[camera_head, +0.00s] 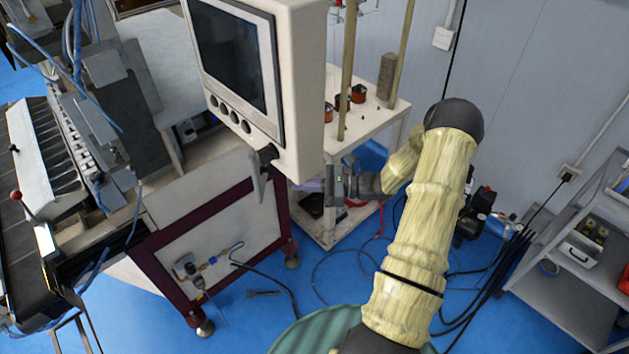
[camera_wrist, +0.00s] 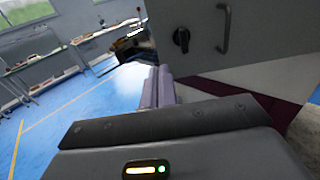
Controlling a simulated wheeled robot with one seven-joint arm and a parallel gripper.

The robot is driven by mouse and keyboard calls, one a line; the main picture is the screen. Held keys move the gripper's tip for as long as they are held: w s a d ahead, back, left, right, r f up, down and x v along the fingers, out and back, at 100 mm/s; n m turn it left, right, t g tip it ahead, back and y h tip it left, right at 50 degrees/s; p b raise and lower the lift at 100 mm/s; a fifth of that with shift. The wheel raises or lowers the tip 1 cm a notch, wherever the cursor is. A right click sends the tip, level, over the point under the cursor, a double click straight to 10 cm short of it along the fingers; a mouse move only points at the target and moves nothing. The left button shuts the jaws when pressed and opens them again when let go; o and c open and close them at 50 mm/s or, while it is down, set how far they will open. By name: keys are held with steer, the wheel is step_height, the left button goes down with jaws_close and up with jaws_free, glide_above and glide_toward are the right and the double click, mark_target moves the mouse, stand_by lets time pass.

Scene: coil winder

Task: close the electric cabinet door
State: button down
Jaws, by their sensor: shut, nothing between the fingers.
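In the wrist view a flat grey panel (camera_wrist: 225,60) with a black rotary switch (camera_wrist: 181,39) and a dark bar handle (camera_wrist: 224,28) stands just right of my gripper. It looks like the electric cabinet door, but its edges run out of view and I cannot tell how far open it is. My gripper (camera_wrist: 158,80) is shut and empty, its purple fingers side by side close to the panel's left edge; I cannot tell if they touch. In the head view my gripper (camera_head: 309,185) is right of the machine's dark red frame, below the screen box, its tips partly hidden.
A white table (camera_head: 375,115) with posts and spools stands behind. Black cables (camera_head: 500,265) lie on the blue floor near a grey shelf cart (camera_head: 550,300). Open floor shows left in the wrist view.

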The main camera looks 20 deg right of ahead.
mark_target(259, 183)
steer(key=p+x, duration=0.3)
steer(key=x, duration=0.5)
steer(key=shift+a+r, duration=0.1)
steer(key=shift+a, duration=0.1)
steer(key=shift+w+a, duration=0.15)
steer(key=shift+w, duration=0.05)
steer(key=shift+a, duration=0.1)
